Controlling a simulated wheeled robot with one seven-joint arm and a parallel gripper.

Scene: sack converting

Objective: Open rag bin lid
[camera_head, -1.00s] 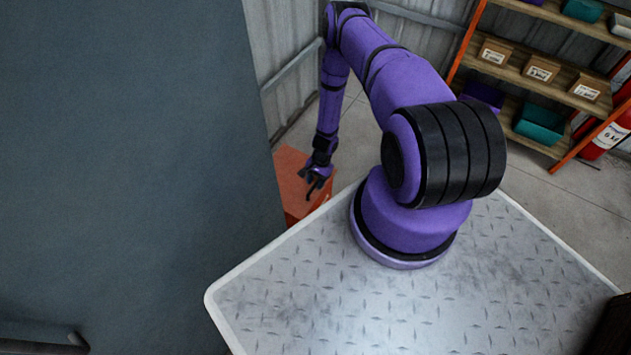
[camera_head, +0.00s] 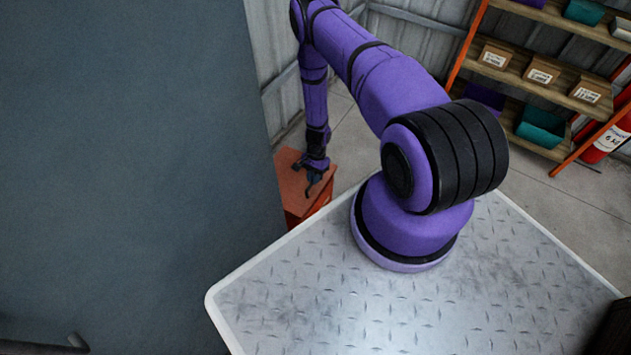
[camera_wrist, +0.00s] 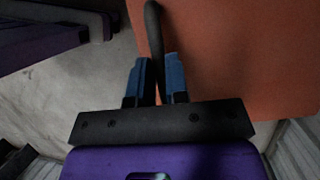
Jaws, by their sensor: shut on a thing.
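The rag bin is an orange-red box (camera_head: 296,190) on the floor, just beyond my metal deck and beside the large dark grey panel. Its orange lid (camera_wrist: 232,50) fills the right of the wrist view and looks flat and closed. A dark bar handle (camera_wrist: 154,32) runs along the lid's edge. My gripper (camera_wrist: 160,78) is shut on this handle, with one blue-grey finger on each side of it. In the head view my gripper (camera_head: 310,178) reaches down onto the bin's top. Part of the bin is hidden behind the panel and my deck.
A large dark grey panel (camera_head: 120,150) takes up the left side. Shelves (camera_head: 545,85) with boxes and teal bins stand at the upper right, with a red extinguisher (camera_head: 606,138) beside them. A corrugated wall stands behind the bin. Concrete floor is clear between bin and shelves.

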